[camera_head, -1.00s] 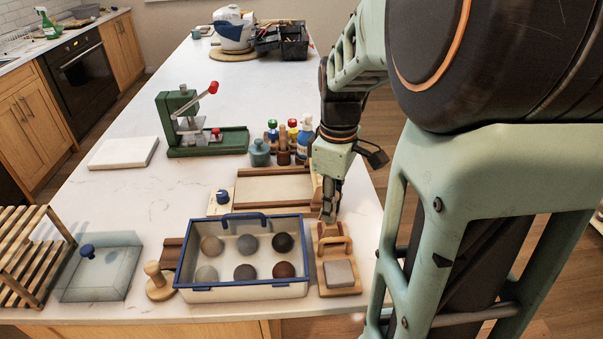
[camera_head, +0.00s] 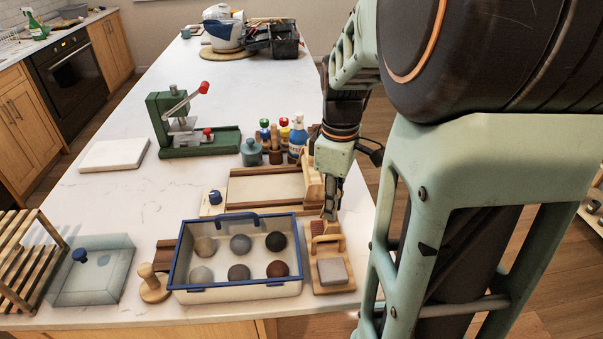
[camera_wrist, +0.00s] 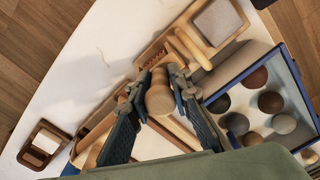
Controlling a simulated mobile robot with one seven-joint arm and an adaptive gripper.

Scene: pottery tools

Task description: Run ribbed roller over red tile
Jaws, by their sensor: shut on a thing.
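My gripper (camera_head: 330,207) points down at the right side of the counter, just behind a wooden tool block (camera_head: 333,287). In the wrist view its fingers (camera_wrist: 160,100) are closed around a pale, round-ended wooden piece (camera_wrist: 160,97), which looks like a handle; I cannot tell for certain that it is the ribbed roller's. A reddish-brown ribbed piece (camera_head: 318,228) shows beside the fingertips. The block carries a wooden bar handle (camera_head: 327,239) and a square greyish tile (camera_head: 332,271), which also shows in the wrist view (camera_wrist: 216,22). I cannot make out a clearly red tile.
A blue-rimmed tray (camera_head: 235,291) with several clay balls stands close left of the block. A wooden framed board (camera_head: 265,187) lies behind it. Bottles (camera_head: 298,135), a green press (camera_head: 200,145) and a white slab (camera_head: 113,154) stand farther back. The counter's right edge is close.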

